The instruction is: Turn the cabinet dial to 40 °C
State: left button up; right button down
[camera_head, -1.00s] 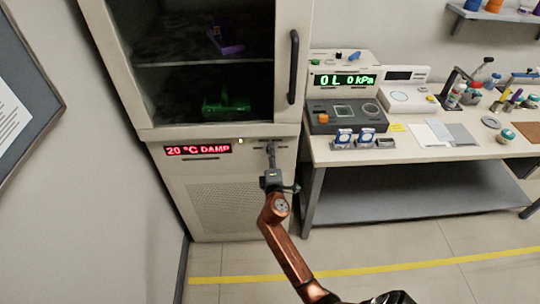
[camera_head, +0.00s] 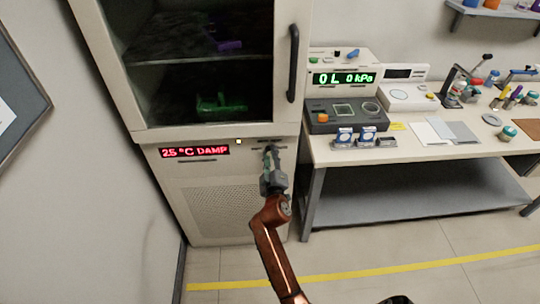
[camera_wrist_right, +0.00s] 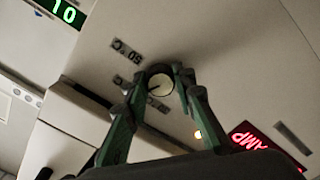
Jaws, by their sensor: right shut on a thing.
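The cabinet (camera_head: 165,215) stands at the left of the head view, with its glass door above a control strip. The cabinet dial (camera_wrist_right: 160,84) is a small round knob with a pale face and a dark pointer line. My right gripper (camera_wrist_right: 160,82) is shut on the dial, one finger on each side. In the head view my right gripper (camera_head: 270,152) hides the dial. My left gripper is not in view.
A small yellow light (camera_head: 239,141) sits between display and dial. The door handle (camera_head: 293,64) is above the gripper. A workbench (camera_head: 420,157) with instruments stands to the right. Purple and green items are inside the cabinet. The floor in front is clear.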

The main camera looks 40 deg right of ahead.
jog(key=shift+f, duration=0.1)
dwell(0.4)
jog(key=c, duration=1.6)
grip_release()
